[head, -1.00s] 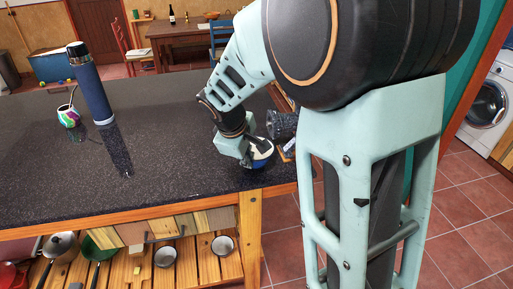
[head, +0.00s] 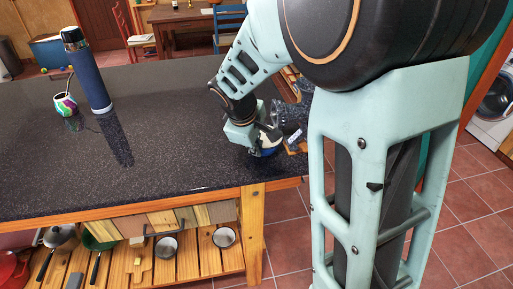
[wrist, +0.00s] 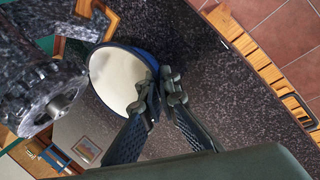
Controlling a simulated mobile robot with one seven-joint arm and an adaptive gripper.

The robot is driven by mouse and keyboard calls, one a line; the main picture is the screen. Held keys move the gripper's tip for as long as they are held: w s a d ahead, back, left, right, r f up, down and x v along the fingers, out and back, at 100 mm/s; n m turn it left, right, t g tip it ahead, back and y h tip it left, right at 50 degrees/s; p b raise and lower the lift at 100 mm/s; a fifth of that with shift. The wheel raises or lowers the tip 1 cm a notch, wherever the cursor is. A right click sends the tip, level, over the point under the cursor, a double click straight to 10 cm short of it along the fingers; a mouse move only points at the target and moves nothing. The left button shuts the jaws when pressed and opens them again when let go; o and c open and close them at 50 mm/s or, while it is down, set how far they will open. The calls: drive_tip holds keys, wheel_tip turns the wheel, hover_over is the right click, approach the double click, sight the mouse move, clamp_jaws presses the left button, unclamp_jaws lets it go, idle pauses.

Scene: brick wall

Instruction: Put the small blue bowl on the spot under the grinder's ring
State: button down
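The small blue bowl (wrist: 106,103) has a white inside and shows large in the wrist view. In the head view the bowl (head: 269,151) is at the right end of the dark counter, partly hidden by my gripper. My gripper (wrist: 158,88) is closed on its rim, one finger over the inside and one outside. The grinder (wrist: 38,78), dark and speckled with a metal end, is beside the bowl at the left in the wrist view. In the head view the grinder (head: 292,114) is mostly hidden by my arm. I cannot clearly make out its ring or the spot below.
The dark speckled counter (head: 160,150) is clear in its middle. A blue flask (head: 88,75) and a colourful cup (head: 65,104) stand at its left. Pans lie on the shelf below.

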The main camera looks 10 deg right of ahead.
drive_tip(key=c, duration=2.2)
unclamp_jaws()
drive_tip(key=shift+f, duration=0.1)
drive_tip(key=shift+o, duration=0.2)
drive_tip(key=shift+s+a+r+p, duration=0.15)
drive_tip(key=shift+r+p, duration=0.15)
drive_tip(key=shift+r, duration=0.3)
drive_tip(key=v, duration=1.1)
drive_tip(key=shift+p, duration=0.35)
